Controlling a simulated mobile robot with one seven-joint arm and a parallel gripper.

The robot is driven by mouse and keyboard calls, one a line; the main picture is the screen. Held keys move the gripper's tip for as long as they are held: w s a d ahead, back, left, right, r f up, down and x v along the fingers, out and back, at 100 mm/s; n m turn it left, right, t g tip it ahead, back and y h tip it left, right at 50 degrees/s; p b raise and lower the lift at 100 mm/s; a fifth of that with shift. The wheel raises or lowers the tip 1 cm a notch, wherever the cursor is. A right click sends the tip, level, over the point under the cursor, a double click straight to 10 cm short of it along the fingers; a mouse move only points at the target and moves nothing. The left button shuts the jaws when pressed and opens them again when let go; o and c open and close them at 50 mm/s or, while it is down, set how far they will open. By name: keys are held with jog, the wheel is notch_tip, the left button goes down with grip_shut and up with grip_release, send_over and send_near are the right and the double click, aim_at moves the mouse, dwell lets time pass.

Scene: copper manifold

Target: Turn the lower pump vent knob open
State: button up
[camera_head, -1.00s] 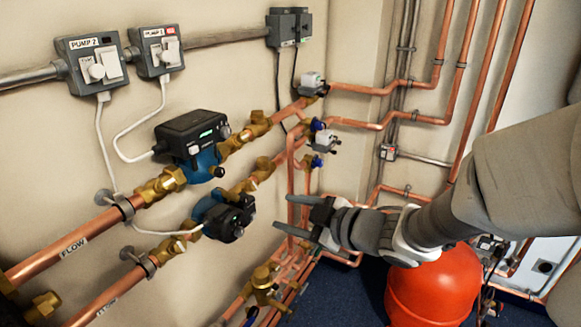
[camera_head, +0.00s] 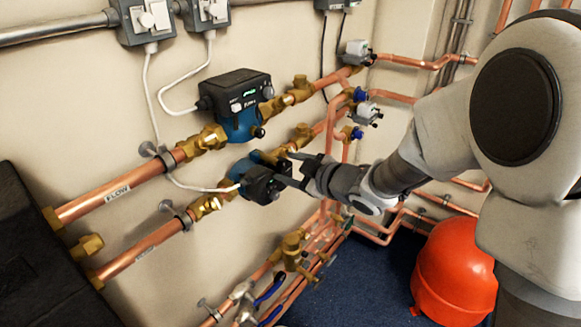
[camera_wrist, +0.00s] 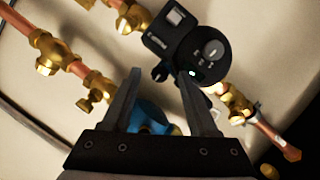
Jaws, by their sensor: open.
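The lower pump (camera_head: 258,178) has a blue body and a black head, on the lower copper pipe in the head view. My gripper (camera_head: 284,169) is open at its right side, and its fingers overlap the pump's edge there. In the wrist view, a black pump head (camera_wrist: 200,45) with a green light lies beyond my fingers. A small black knob (camera_wrist: 160,72) at its lower left appears between the fingertips of my gripper (camera_wrist: 160,76), with no visible grip on it. The head view does not show this knob clearly; contact cannot be told.
The upper pump (camera_head: 235,105) sits close above, with brass valves (camera_head: 300,90) beside it. Motorised valves (camera_head: 368,113) and vertical pipes stand to the right. A red vessel (camera_head: 455,270) is on the blue floor. A white cable hangs left of the pumps.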

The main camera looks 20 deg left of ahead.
grip_shut()
